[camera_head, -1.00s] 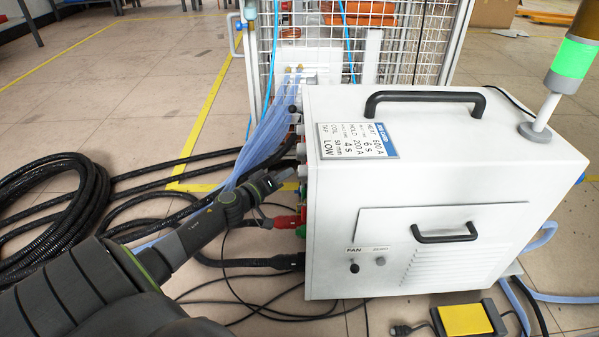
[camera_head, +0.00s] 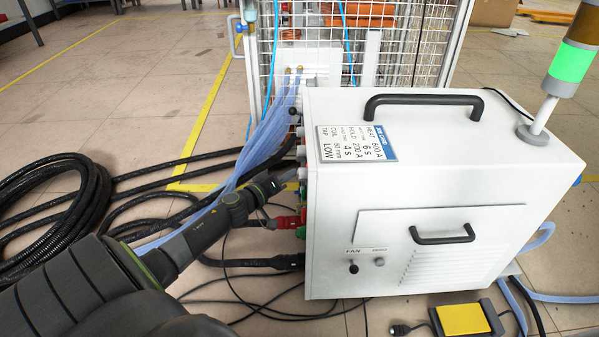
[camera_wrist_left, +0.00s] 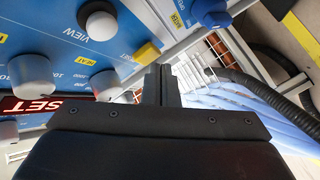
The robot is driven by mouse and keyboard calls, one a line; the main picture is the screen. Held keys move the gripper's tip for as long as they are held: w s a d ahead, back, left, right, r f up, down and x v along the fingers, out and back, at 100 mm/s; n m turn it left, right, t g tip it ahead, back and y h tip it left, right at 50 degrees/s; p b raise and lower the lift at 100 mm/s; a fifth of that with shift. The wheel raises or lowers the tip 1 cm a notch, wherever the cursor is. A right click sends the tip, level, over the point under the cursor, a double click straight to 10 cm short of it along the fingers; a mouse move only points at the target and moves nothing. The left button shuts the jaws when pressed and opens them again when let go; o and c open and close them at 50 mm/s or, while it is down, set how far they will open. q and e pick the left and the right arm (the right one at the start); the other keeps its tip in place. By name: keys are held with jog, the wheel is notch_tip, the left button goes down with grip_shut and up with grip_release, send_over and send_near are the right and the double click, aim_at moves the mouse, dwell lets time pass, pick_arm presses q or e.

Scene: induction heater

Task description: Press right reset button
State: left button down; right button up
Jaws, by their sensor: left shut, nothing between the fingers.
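My left gripper (camera_head: 286,177) is shut and empty beside the left side of the white heater cabinet (camera_head: 335,215). In the left wrist view its closed fingers (camera_wrist_left: 162,84) point at a blue control panel (camera_wrist_left: 60,60). I cannot tell which control is the right reset button, or whether the fingers touch the panel. In the head view the panel face is turned away. My right gripper is not in view.
Pale blue hoses (camera_head: 262,135) and black cables (camera_head: 60,215) run left of the cabinet. A wire-mesh cage (camera_head: 350,40) stands behind it. A signal lamp (camera_head: 572,60) glows green on top at the right. A yellow pedal (camera_head: 465,319) lies on the floor in front.

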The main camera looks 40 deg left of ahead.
pick_arm(q)
jog(key=shift+w+d+p, duration=0.25)
jog(key=shift+d+p, duration=0.05)
jog(key=shift+p, duration=0.15)
dwell(0.5)
dwell(0.3)
jog(key=shift+s+a+b, duration=0.3)
jog(key=shift+s+a, duration=0.25)
jog(key=shift+a, duration=0.05)
jog(key=s+a+b, duration=0.1)
jog(key=a+b, duration=0.1)
jog(key=s+a+b, duration=0.2)
jog(key=shift+s, duration=0.1)
dwell(0.3)
